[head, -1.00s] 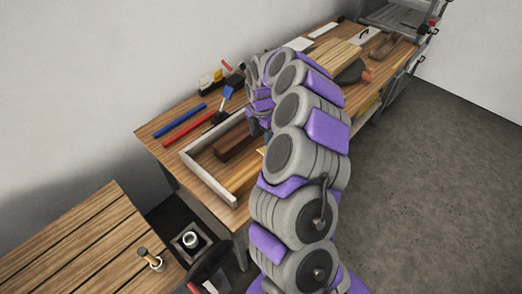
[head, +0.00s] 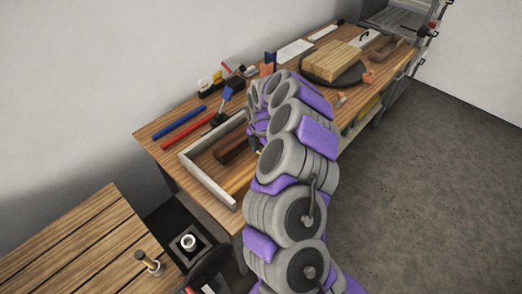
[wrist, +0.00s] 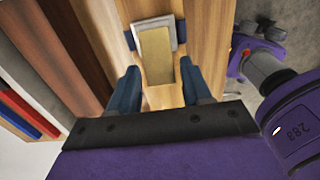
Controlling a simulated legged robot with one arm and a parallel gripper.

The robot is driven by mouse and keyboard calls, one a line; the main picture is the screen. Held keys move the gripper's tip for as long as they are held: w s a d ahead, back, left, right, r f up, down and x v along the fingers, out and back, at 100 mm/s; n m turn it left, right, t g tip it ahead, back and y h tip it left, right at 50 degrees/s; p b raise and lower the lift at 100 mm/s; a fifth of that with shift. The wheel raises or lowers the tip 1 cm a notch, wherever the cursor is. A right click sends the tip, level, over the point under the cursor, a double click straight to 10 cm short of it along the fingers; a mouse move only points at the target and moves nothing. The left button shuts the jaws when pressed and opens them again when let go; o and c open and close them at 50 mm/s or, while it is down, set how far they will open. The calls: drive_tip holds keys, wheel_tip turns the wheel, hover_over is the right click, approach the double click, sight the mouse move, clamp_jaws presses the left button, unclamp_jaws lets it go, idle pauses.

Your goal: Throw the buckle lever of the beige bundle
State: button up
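In the wrist view, a pale wooden bundle (wrist: 163,97) lies below my gripper, with a dark blue strap (wrist: 157,72) across it. A silver-grey buckle (wrist: 177,32) sits on the strap and carries a flat, beige-yellow lever (wrist: 155,54). My gripper (wrist: 161,85) is open, with one blue finger on each side of the bundle in the picture. I cannot tell whether a finger touches the bundle. In the head view, my arm hides the bundle and most of the gripper.
A pale-walled frame (head: 209,178) and a brown block (head: 233,149) lie left of my arm on the workbench (head: 152,132). Red (head: 187,131) and blue (head: 182,115) bars lie farther left. A stack of light boards (head: 335,61) rests on a dark disc beyond my arm.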

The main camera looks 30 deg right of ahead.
drive_tip(key=c, duration=0.8)
drive_tip(key=shift+r+p, duration=0.15)
drive_tip(key=shift+p, duration=0.2)
drive_tip(key=shift+h+p, duration=0.4)
drive_tip(key=shift+p, duration=0.35)
drive_tip(key=shift+a+f+t+h+p, duration=0.2)
drive_tip(key=shift+f+t+h+p, duration=0.15)
drive_tip(key=shift+h+p, duration=0.2)
drive_tip(key=shift+s+a+f+h+p, duration=0.1)
drive_tip(key=shift+a+f+h+p, duration=0.05)
drive_tip(key=shift+f+h+p, duration=0.2)
drive_tip(key=shift+f, duration=0.1)
drive_tip(key=o, duration=1.1)
drive_tip(key=shift+a, duration=0.1)
drive_tip(key=shift+c, duration=0.2)
